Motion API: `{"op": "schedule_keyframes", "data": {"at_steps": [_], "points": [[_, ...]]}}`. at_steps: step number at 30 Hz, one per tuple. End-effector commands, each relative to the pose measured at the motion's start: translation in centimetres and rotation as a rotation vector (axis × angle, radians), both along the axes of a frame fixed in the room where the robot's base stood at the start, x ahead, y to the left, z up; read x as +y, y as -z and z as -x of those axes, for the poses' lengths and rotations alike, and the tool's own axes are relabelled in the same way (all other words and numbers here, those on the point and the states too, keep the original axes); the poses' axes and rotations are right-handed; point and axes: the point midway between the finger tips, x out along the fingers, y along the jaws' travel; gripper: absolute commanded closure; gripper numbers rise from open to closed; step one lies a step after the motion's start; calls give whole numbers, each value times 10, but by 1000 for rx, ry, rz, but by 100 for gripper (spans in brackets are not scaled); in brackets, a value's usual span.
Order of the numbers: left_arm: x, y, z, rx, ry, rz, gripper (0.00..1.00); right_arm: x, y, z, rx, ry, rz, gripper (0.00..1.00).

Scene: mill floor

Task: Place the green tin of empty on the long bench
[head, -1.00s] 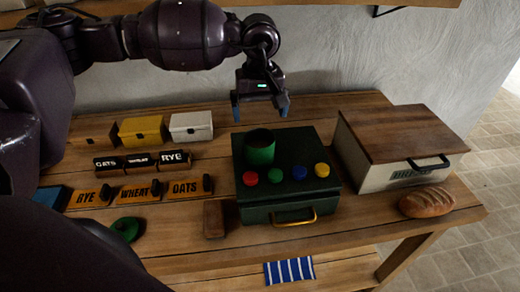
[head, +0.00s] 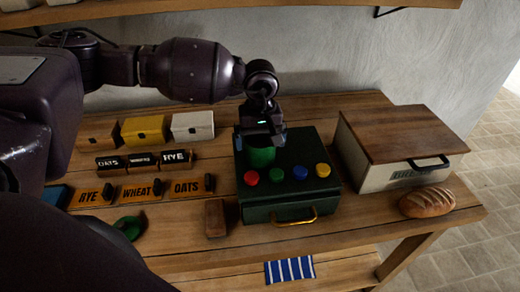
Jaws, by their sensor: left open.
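The green tin (head: 262,157) stands upright on the lid of a dark green box (head: 275,212). My left gripper (head: 262,142) is open and right above the tin, with its fingers pointing down by the tin's upper part. The gripper hides the tin's rim and opening. I cannot tell whether the fingers touch the tin. The long bench (head: 180,228) is the wooden top under all of this. My right gripper is not in view.
Coloured knobs (head: 300,172) line the box lid in front of the tin. A wooden-lidded bread bin (head: 400,140) and a loaf (head: 427,202) are at right. A brown block (head: 215,218), labelled blocks (head: 142,190) and small boxes (head: 143,130) lie left.

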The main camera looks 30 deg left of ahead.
Motion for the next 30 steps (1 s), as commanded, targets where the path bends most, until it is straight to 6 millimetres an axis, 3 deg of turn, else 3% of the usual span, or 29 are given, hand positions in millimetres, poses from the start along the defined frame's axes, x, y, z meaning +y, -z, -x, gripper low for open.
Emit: {"op": "schedule_keyframes", "data": {"at_steps": [4,12,21,23,30], "points": [[0,18,0,2,0,0,0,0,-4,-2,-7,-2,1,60],[0,22,0,0,0,0,2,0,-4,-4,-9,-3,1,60],[0,22,0,0,-1,0,48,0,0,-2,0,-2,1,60],[0,21,0,-1,0,1,52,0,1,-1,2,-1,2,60],[0,18,-1,-2,-1,1,52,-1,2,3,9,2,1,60]]}}
